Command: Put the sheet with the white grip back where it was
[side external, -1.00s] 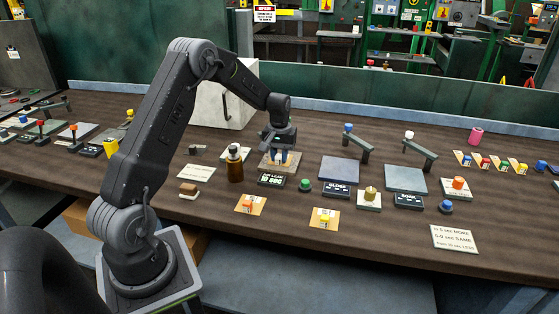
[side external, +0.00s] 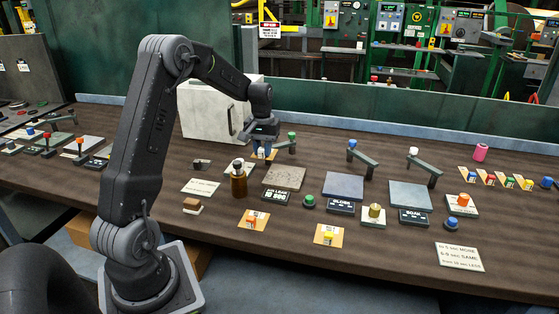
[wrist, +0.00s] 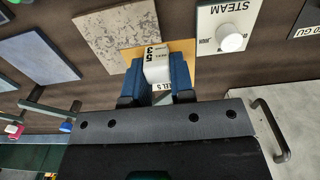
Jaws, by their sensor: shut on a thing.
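The sheet with the white grip is a small tan card (wrist: 183,48) with a white block (wrist: 157,68) on it. My gripper (wrist: 157,80) is shut on the white block between two blue fingers in the wrist view. In the side view, my gripper (side external: 262,151) is behind and left of the mottled grey plate (side external: 284,177), near the white box. Little of the card shows there. I cannot tell whether it touches the bench. The mottled plate is bare, with a lit display (side external: 276,196) in front.
A brown bottle (side external: 239,182) and a white-knobbed STEAM plate (wrist: 228,22) are close by. A green-knobbed lever (side external: 287,145) stands just right of my gripper. Cards with orange (side external: 252,221) and yellow (side external: 328,236) grips lie in front. Several small cards (side external: 497,179) line the right.

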